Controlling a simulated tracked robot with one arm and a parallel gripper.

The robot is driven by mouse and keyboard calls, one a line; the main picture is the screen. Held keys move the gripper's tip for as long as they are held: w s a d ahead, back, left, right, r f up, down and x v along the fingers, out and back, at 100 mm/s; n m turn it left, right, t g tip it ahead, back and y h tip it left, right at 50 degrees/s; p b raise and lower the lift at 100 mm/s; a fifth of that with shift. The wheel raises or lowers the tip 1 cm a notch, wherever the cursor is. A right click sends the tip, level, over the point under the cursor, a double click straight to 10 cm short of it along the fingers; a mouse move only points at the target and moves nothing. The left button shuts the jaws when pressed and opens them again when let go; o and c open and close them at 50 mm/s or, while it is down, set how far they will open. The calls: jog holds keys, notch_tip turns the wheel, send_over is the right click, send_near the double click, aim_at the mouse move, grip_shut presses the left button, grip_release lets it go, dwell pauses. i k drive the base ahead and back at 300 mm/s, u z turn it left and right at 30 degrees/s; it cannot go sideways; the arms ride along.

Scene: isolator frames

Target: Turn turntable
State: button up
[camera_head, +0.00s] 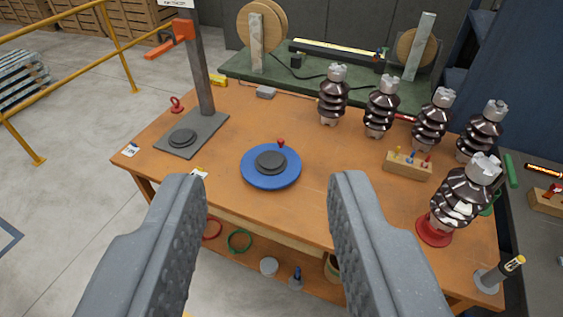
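The turntable is a blue disc (257,179) lying on the orange-brown workbench (240,118), with a dark grey round pad (270,161) at its middle. A small red knob (281,143) stands at its far rim. My gripper (262,178) shows as two grey ridged fingers, set wide apart. It is open, with nothing between the fingers. In the picture the turntable lies between and beyond the fingertips, and nothing touches it. The lower front of the bench is partly hidden by the fingers.
Several brown ribbed insulators (381,107) stand at the bench's back right. One sits on a red base (434,232) at the front right. A wooden block with small tools (408,166) lies right of the turntable. A grey press-like stand (197,139) is at left. Bench around the turntable is clear.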

aim_at(271, 167)
jog(key=u, duration=0.45)
jog(key=i, duration=1.3)
jog(key=z, duration=0.8)
jog(key=i, duration=0.6)
jog(key=z, duration=0.4)
